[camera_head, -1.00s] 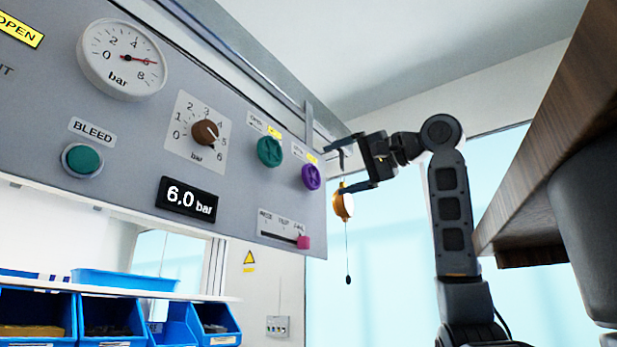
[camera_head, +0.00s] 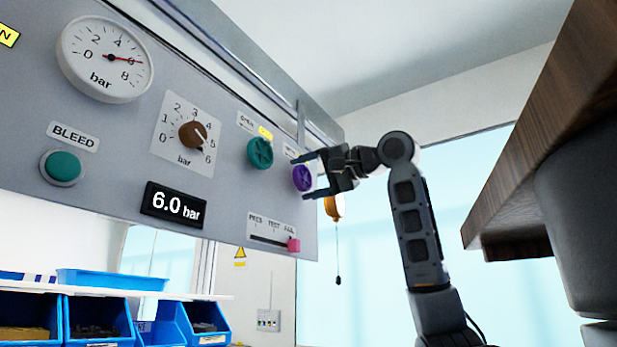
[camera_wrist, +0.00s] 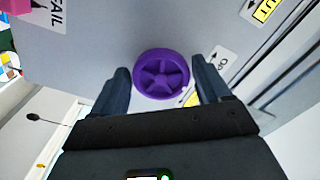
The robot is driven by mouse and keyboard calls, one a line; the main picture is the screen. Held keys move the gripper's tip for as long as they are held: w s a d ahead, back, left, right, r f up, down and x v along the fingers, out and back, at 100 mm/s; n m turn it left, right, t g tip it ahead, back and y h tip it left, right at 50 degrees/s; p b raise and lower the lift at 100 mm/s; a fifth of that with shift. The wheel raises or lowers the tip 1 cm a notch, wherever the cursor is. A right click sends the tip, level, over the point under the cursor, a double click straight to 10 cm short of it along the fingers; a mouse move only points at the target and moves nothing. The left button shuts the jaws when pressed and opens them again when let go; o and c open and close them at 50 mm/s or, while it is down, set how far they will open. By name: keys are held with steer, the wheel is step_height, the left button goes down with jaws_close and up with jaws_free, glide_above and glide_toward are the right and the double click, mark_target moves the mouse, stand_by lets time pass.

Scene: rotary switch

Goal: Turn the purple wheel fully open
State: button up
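The purple wheel (camera_head: 302,178) is a small round handwheel on the right end of the grey panel. In the wrist view the purple wheel (camera_wrist: 161,74) faces me, with spokes and a round hub. My gripper (camera_head: 299,176) is open in front of it. In the wrist view my gripper (camera_wrist: 163,82) has one finger to each side of the wheel, with a gap on both sides. I cannot tell how deep the fingertips reach past the wheel's rim. The label above the wheel is partly hidden by my gripper in the head view.
A green wheel (camera_head: 260,153) sits left of the purple one. A brown knob (camera_head: 193,135), a gauge (camera_head: 105,59), a 6.0 bar display (camera_head: 174,204) and a pink slider (camera_head: 293,245) are also on the panel. An orange hanging object (camera_head: 334,207) is right of the panel edge.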

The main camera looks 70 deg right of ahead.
steer(key=c, duration=0.7)
